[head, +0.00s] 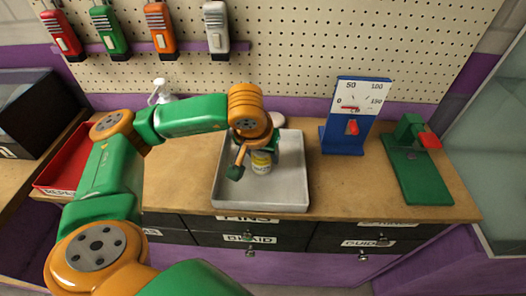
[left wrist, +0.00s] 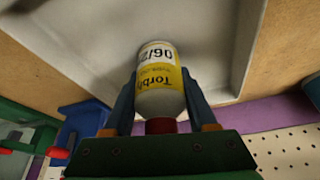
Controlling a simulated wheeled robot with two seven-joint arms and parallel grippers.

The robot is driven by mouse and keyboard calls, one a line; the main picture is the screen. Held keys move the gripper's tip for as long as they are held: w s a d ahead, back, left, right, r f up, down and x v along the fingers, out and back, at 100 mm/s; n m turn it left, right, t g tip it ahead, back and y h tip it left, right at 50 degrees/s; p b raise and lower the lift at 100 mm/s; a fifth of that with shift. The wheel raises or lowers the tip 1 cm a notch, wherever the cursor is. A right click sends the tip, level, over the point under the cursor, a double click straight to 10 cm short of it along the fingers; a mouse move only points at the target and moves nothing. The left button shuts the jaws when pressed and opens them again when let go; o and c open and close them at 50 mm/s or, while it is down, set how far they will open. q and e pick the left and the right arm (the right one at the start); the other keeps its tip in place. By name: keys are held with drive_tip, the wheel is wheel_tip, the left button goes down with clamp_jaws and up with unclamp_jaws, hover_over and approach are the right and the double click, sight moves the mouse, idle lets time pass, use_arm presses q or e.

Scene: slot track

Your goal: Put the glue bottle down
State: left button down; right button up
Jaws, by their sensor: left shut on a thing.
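The glue bottle (head: 261,162) is white with a yellow label band and a red cap. My left gripper (head: 258,153) is shut on it and holds it over the grey-white tray (head: 226,189) on the workbench. In the left wrist view the bottle (left wrist: 160,82) sits between the two blue fingers (left wrist: 160,105), its red cap towards the palm and its base towards the tray floor (left wrist: 205,30). I cannot tell whether the base touches the tray. The arm hides part of the tray's back in the head view. My right gripper is not in view.
A blue gauge stand (head: 344,135) stands right of the tray, with a green stand with a red handle (head: 421,175) beyond it. A red tray (head: 58,173) lies at the left. A pegboard (head: 330,45) with hanging tools rises behind.

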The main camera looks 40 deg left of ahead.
use_arm(q)
drive_tip(key=shift+f+b, duration=0.2)
drive_tip(key=shift+b, duration=0.1)
drive_tip(key=shift+c, duration=1)
unclamp_jaws()
drive_tip(key=shift+r, duration=0.1)
drive_tip(key=shift+r, duration=0.1)
drive_tip(key=shift+d+r+p, duration=0.1)
drive_tip(key=shift+r+p, duration=0.2)
drive_tip(key=v, duration=1.1)
drive_tip(key=shift+s+r+p, duration=0.2)
drive_tip(key=shift+r+p, duration=0.1)
drive_tip(key=shift+f, duration=0.1)
